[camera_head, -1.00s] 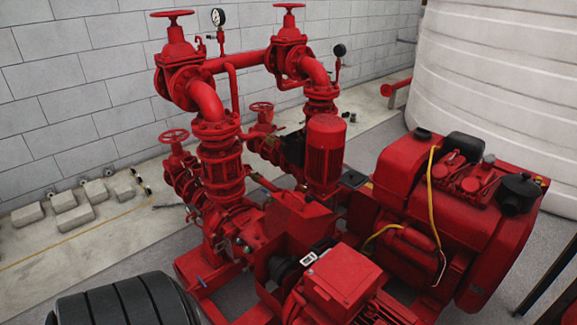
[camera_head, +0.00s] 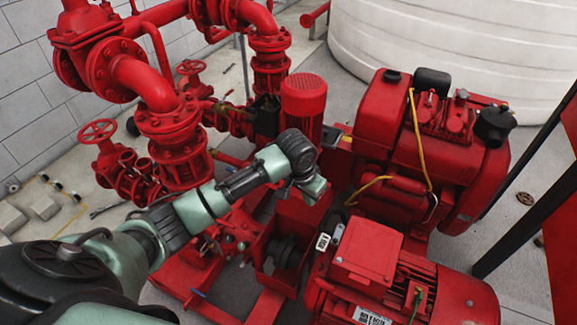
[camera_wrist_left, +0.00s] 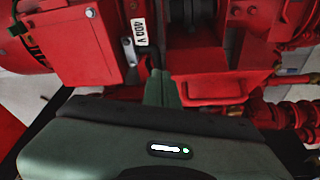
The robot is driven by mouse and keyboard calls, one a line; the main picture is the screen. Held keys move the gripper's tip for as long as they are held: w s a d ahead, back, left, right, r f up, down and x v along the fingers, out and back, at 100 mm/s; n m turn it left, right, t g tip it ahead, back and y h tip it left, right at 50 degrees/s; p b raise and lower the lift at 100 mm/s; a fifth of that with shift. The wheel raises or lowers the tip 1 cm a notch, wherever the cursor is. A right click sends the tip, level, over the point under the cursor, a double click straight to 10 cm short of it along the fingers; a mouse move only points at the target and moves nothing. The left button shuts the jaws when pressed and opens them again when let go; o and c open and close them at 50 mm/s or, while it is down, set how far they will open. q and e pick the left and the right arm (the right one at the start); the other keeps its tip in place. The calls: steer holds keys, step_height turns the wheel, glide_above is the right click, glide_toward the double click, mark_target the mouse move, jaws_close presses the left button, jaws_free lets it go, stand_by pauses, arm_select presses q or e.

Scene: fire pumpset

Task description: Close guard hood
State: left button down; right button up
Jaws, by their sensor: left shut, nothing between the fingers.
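The guard hood (camera_head: 294,216) is a red sheet-metal cover that stands raised behind the dark shaft coupling (camera_head: 284,252), which shows uncovered between the pump and the motor. In the left wrist view a red panel (camera_wrist_left: 205,88) with a slot-like frame lies just beyond my fingers, with the dark coupling above it; it looks like the hood. My left gripper (camera_head: 314,190) is shut and empty, over the hood's upper part in the head view. I cannot tell if it touches the hood. My arm hides part of the pump. My right gripper is not in view.
The red electric motor (camera_head: 400,280) with its terminal box (camera_head: 366,250) stands at the front right. The red engine (camera_head: 440,150) stands behind it. A vertical red motor (camera_head: 303,102) rises just behind my gripper. Valves and pipes (camera_head: 150,85) fill the left.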

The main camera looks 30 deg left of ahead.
arm_select(q)
steer(key=w+a+r+n+y, duration=0.1)
steer(key=w+a+r+n, duration=0.2)
steer(key=w+a+r, duration=0.65)
steer(key=f, duration=0.3)
steer(key=f+p, duration=0.1)
steer(key=f, duration=0.2)
steer(key=s+a+f, duration=0.1)
steer(key=f, duration=0.2)
steer(key=shift+s+a+f+p, duration=0.1)
steer(key=shift+f+p, duration=0.05)
steer(key=shift+p, duration=0.25)
steer(key=shift+s+f, duration=0.15)
steer(key=shift+s, duration=0.15)
steer(key=shift+f, duration=0.15)
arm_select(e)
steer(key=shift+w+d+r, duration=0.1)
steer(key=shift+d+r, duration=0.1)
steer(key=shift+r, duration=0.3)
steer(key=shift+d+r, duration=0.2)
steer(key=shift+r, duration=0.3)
arm_select(q)
steer(key=shift+s, duration=0.15)
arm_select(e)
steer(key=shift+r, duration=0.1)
